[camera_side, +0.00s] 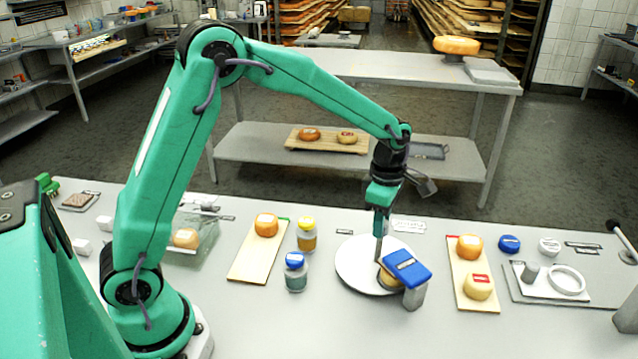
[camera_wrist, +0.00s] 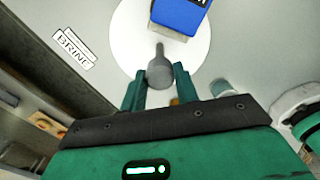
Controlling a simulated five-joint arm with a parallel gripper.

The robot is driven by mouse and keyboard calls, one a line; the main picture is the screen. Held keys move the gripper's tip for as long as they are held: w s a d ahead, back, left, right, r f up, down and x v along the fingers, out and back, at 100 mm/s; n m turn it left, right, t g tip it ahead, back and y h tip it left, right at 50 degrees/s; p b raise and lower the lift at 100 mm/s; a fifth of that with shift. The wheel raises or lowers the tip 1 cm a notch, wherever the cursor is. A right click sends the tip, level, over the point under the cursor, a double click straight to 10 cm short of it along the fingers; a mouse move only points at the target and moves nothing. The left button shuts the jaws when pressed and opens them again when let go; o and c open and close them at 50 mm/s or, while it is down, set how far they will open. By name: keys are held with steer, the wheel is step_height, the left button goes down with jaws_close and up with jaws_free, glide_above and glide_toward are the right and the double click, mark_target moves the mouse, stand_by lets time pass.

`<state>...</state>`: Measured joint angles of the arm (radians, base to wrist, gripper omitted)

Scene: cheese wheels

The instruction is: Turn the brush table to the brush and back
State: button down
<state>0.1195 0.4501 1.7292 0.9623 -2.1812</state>
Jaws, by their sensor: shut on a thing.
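The round white brush table (camera_side: 356,267) sits in the middle of the bench; it also shows in the wrist view (camera_wrist: 131,40). A grey peg (camera_wrist: 158,74) stands on it, and my gripper (camera_side: 381,226) is shut on this peg from above. The blue brush (camera_side: 407,267) is on a grey post (camera_side: 414,295) and overhangs the table's right front part. A yellow-orange cheese wheel (camera_side: 387,281) lies on the table, partly hidden at the brush's left edge. I cannot tell whether the brush touches it. The brush also shows at the top of the wrist view (camera_wrist: 180,13).
Left of the table stand a blue-lidded jar (camera_side: 296,273) and a yellow-lidded jar (camera_side: 307,236). A board (camera_side: 252,262) with an orange cheese lies farther left. Right of the brush is a board (camera_side: 462,275) with two cheeses, then a grey tray (camera_side: 535,290) with a white ring.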

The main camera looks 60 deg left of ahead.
stand_by(0.5)
steer(key=c, duration=1.1)
jaws_free()
steer(key=shift+o, duration=0.2)
steer(key=shift+r, duration=0.1)
steer(key=shift+r, duration=3.85)
